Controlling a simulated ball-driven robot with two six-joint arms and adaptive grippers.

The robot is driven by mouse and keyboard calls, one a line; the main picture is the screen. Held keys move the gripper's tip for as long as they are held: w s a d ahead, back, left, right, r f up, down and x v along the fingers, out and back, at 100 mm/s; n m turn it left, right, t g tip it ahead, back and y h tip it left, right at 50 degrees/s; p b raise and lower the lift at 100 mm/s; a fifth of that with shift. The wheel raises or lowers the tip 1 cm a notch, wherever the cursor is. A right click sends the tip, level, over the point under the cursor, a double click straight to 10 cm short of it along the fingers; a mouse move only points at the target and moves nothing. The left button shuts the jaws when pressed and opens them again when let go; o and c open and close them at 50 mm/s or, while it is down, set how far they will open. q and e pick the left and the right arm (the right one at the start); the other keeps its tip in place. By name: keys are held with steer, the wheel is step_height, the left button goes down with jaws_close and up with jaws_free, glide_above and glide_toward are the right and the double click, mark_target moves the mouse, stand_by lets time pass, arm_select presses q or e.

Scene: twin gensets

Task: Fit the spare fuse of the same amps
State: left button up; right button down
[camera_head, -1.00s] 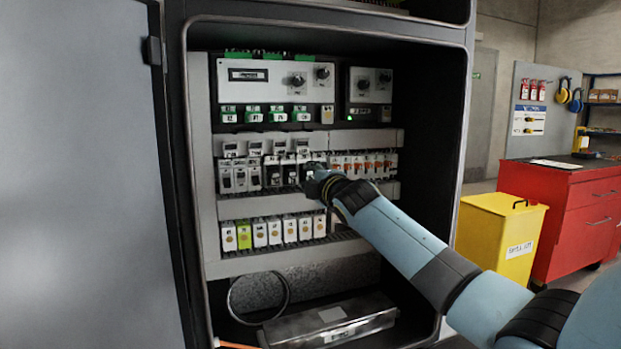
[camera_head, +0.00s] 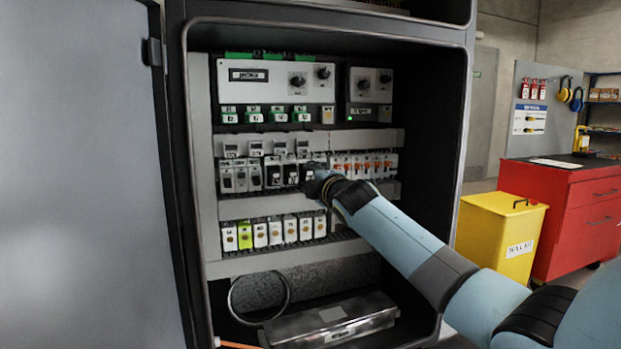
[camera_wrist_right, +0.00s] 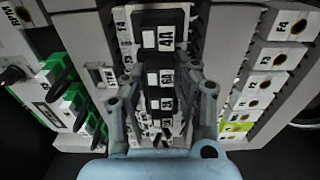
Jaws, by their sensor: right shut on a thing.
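A row of fuse holders sits in the open cabinet; black ones (camera_head: 273,176) stand in its middle. My right gripper (camera_head: 315,182) reaches in from the right at the right end of the black holders. The exact contact is hidden. No loose spare fuse can be made out. My left gripper is not in view.
Orange-marked modules (camera_head: 362,165) stand right of my gripper. A lower row of white modules (camera_head: 275,232) includes one yellow-green (camera_head: 244,236). A grey box (camera_head: 330,322) lies on the cabinet floor. The cabinet door (camera_head: 80,180) stands left; a yellow bin (camera_head: 497,237) stands outside right.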

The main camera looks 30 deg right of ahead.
steer(key=shift+w, duration=0.1)
steer(key=c, duration=0.9)
jaws_free()
